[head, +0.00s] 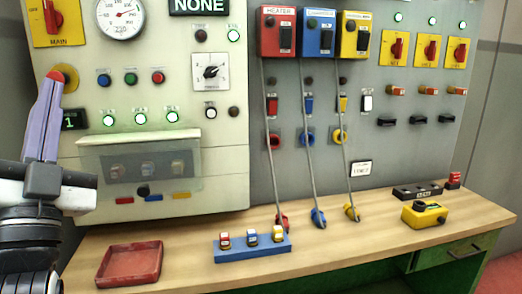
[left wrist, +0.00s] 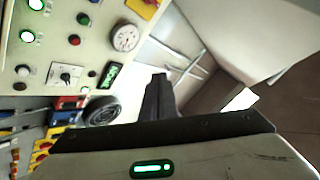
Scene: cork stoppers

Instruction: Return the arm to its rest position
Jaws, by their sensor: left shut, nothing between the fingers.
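My left gripper (head: 50,85) is raised at the left edge of the head view, fingers pointing up, in front of the control panel (head: 220,170). The fingers are closed together with nothing held between them. The tip overlaps a round yellow-and-red button (head: 69,76) in the picture; I cannot tell whether they touch. In the left wrist view the dark closed fingers (left wrist: 158,98) point toward the panel side and pale surfaces beyond. My right gripper is in neither view.
A wooden bench (head: 330,236) runs below the panel. On it are a red tray (head: 130,265), a blue block (head: 240,250) holding three small coloured pieces, and a yellow box (head: 424,218). Cords hang from red, blue and yellow units.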

